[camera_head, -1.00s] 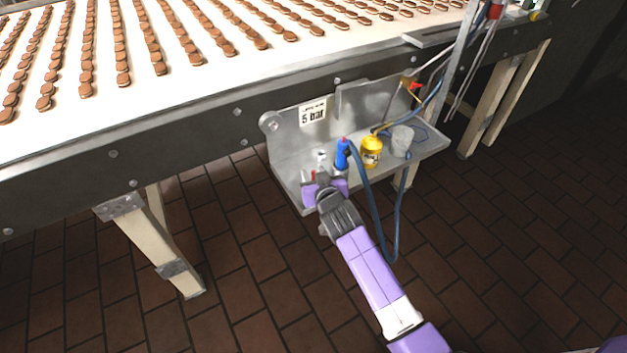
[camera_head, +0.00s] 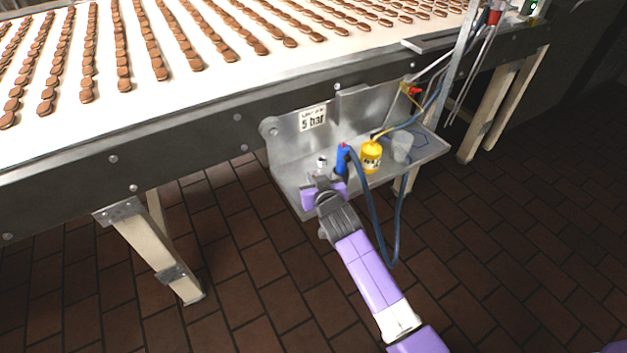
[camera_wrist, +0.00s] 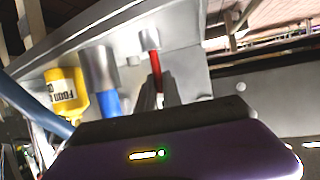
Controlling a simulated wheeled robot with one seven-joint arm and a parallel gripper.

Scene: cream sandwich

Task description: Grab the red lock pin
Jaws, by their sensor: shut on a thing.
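The red lock pin (camera_wrist: 155,68) shows in the wrist view as a thin red rod, upper part bare, lower part between the two fingers. My gripper (camera_wrist: 158,92) is shut on it. In the head view my gripper (camera_head: 322,180) is at the left front part of the metal shelf (camera_head: 433,150), and the pin is hidden there. A small pale fitting (camera_head: 322,162) stands just behind my gripper.
A yellow container (camera_head: 371,157) and a grey cup (camera_head: 402,146) stand further right. The conveyor (camera_head: 250,120) with biscuit rows is above and behind. The tiled floor in front is clear.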

